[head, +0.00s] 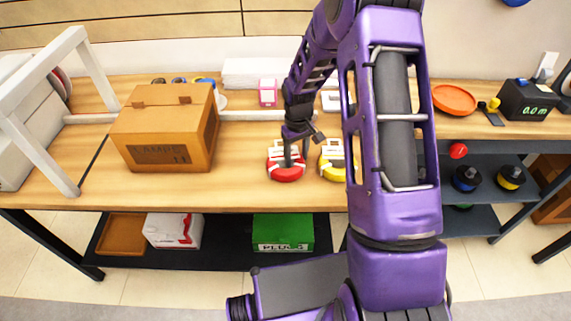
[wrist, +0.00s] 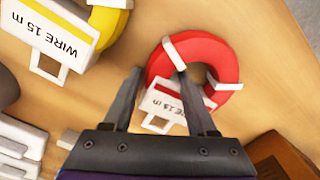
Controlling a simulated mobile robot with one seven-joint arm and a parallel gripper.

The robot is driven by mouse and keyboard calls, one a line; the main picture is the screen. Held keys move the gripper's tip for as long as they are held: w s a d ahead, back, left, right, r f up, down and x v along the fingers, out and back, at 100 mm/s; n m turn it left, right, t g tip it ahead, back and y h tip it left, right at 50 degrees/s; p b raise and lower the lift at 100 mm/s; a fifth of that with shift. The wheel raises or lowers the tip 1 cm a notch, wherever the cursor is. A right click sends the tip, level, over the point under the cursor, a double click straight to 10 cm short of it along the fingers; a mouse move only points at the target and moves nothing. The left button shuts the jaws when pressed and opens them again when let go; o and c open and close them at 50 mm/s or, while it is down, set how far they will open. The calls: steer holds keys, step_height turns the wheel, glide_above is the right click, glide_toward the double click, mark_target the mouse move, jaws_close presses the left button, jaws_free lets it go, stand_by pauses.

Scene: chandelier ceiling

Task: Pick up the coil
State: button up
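A red coil (head: 285,174) with white ties and a white "WIRE 15 m" tag lies flat near the table's front edge. In the wrist view the red coil (wrist: 228,58) is just ahead of my gripper (wrist: 159,73). My gripper (head: 297,155) is over the coil in the head view, open and pointing down. The wrist view shows the left fingertip outside the ring and the right one near its central hole, with the tag between the fingers. Whether they touch the coil I cannot tell. A yellow coil (head: 332,160) lies to the right, partly hidden by my arm.
A brown box (head: 165,127) stands left of the coils on the wooden table (head: 235,193). A pink-framed item (head: 268,92) and white stacked items (head: 254,72) are behind. An orange dish (head: 454,99) and black meter (head: 526,101) stand at the right.

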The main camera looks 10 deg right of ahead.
mark_target(296, 156)
jaws_close()
steer(key=shift+r, duration=0.1)
step_height(296, 156, up, 10)
steer(key=shift+f+p, duration=0.1)
steer(key=shift+p, duration=0.2)
stand_by(0.3)
